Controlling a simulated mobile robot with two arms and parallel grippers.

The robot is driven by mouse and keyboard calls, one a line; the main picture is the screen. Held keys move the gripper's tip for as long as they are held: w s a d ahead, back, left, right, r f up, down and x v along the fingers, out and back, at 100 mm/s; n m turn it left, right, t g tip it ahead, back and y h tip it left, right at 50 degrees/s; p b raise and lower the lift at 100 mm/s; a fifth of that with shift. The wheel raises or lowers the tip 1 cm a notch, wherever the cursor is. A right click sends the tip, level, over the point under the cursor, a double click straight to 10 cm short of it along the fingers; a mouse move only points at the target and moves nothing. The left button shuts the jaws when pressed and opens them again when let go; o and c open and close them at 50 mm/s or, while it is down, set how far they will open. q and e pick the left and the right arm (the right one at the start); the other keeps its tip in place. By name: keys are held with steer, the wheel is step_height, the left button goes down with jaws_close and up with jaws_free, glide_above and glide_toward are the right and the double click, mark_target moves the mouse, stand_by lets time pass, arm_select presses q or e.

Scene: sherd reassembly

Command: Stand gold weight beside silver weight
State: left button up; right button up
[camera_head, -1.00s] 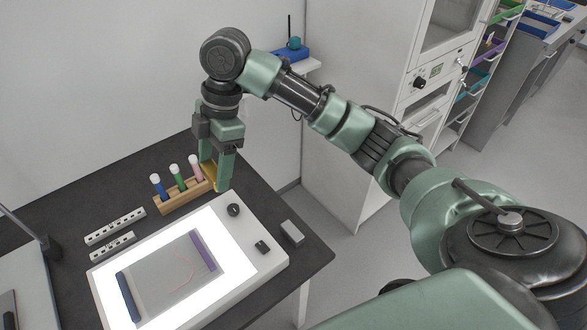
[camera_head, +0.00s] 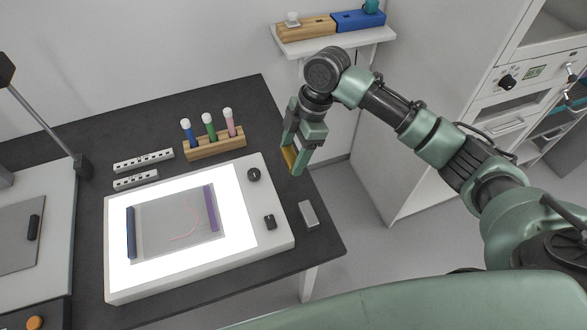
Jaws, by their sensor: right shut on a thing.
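My right gripper (camera_head: 292,160) is shut on the gold weight (camera_head: 288,157), a gold block partly hidden by the fingers. It holds the block near the right edge of the dark table, to the right of the wooden test-tube rack. A small grey block (camera_head: 308,214), which looks like the silver weight, lies on the table nearer to me, apart from the gripper. My left gripper is not in view.
The wooden rack (camera_head: 216,146) holds blue, green and pink tubes. A lit light box (camera_head: 272,210) with a plate on it fills the middle of the dark table (camera_head: 256,110). A wall shelf (camera_head: 340,41) with blocks stands behind my right arm.

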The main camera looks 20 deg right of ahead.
mark_target(289, 180)
steer(key=shift+f, duration=3.45)
steer(key=o, duration=1.8)
steer(key=shift+f, duration=0.15)
steer(key=shift+o, duration=0.2)
steer(key=v, duration=1.2)
